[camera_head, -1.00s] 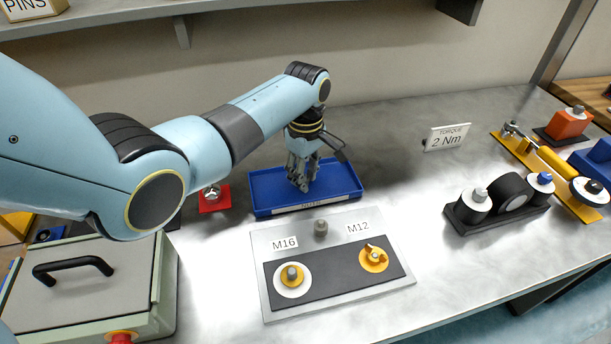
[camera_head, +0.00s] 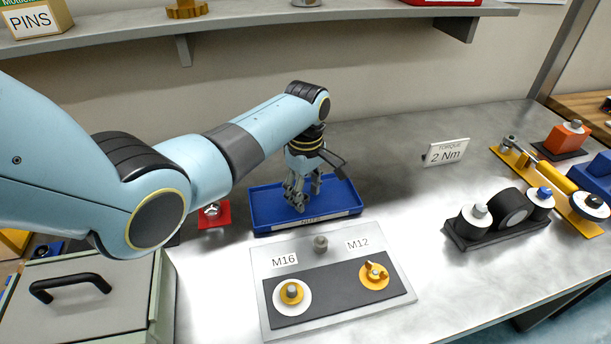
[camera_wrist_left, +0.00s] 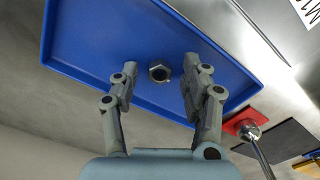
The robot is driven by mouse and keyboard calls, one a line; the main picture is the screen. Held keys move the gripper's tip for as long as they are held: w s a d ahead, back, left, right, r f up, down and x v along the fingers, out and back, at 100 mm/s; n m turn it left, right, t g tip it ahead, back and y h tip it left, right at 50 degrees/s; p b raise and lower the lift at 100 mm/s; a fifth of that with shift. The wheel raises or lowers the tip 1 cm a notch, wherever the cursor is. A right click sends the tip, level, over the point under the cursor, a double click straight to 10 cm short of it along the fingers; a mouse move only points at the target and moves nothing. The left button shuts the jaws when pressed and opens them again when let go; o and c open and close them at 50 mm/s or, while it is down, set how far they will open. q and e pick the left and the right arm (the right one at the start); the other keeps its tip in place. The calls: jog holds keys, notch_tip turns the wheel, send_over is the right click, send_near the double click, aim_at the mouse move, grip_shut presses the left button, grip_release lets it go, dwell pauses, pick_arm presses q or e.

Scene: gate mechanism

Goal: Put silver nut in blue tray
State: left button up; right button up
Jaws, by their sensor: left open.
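The blue tray (camera_head: 262,208) lies on the grey bench behind the M16/M12 plate. My left gripper (camera_head: 304,195) reaches down over the tray, its fingers spread. In the left wrist view the silver nut (camera_wrist_left: 159,72) shows against the blue tray floor (camera_wrist_left: 100,40), between the open fingers of my left gripper (camera_wrist_left: 158,88). The nut is nearer the right finger, with a small gap visible, and appears to lie in the tray. In the head view the nut is hidden by the fingers. My right gripper is not in view.
A red pad (camera_head: 213,221) with a metal part sits just left of the tray. In front is the plate (camera_head: 263,262) with M16 and M12 studs. A lidded box (camera_head: 80,295) is front left.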

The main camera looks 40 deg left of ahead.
aim_at(305, 202)
pick_arm(q)
notch_tip(305, 202, up, 12)
jog(key=shift+f+p, duration=0.2)
jog(key=shift+p, duration=0.1)
dwell(0.4)
